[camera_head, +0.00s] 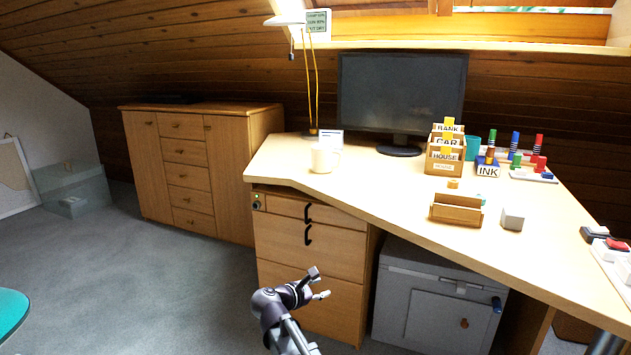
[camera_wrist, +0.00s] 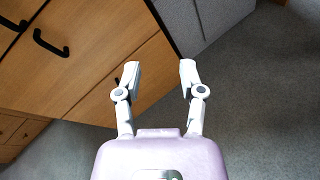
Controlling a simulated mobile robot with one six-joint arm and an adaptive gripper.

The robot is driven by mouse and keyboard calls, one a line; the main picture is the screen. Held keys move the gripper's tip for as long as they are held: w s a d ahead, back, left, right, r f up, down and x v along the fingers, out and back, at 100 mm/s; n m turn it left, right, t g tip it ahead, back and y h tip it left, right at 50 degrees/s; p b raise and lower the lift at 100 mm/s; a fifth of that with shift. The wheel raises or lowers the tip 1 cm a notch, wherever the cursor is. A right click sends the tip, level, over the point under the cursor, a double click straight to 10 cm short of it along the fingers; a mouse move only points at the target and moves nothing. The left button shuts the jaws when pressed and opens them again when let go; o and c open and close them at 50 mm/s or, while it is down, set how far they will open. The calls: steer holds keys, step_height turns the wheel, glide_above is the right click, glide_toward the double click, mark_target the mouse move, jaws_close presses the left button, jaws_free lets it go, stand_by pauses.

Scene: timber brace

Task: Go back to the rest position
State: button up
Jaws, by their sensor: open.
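My gripper (camera_head: 318,284) is open and empty in the head view, low in front of the wooden drawer unit (camera_head: 310,245) and below the desk top. In the wrist view my gripper (camera_wrist: 160,72) shows two light fingers spread apart with nothing between them. Behind the fingers are the drawer unit's wooden front (camera_wrist: 85,70) and the grey carpet. I cannot tell the exact gap between the fingers and the drawer front.
The desk (camera_head: 390,195) carries a monitor (camera_head: 400,95), a white mug (camera_head: 322,157), a wooden tray (camera_head: 457,209) and a grey block (camera_head: 513,219). A grey cabinet (camera_head: 440,300) stands under it. A wooden cabinet (camera_head: 190,170) stands at the back left. The carpet (camera_head: 150,280) at left is mostly clear.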

steer(key=s+d+f+m+g+y+p, duration=0.25)
steer(key=s+d+m+g+p, duration=0.3)
steer(key=s+d+m, duration=0.4)
steer(key=s+d+r+m+g+y+p, duration=0.3)
steer(key=s+d+m+g+y+p, duration=0.35)
steer(key=s+m, duration=0.55)
step_height(320, 180, up, 37)
steer(key=w+t+y+p, duration=0.1)
steer(key=p, duration=3.7)
steer(key=shift+w+r+m+t, duration=0.15)
steer(key=shift+r+m+t, duration=0.05)
steer(key=shift+m+t, duration=0.2)
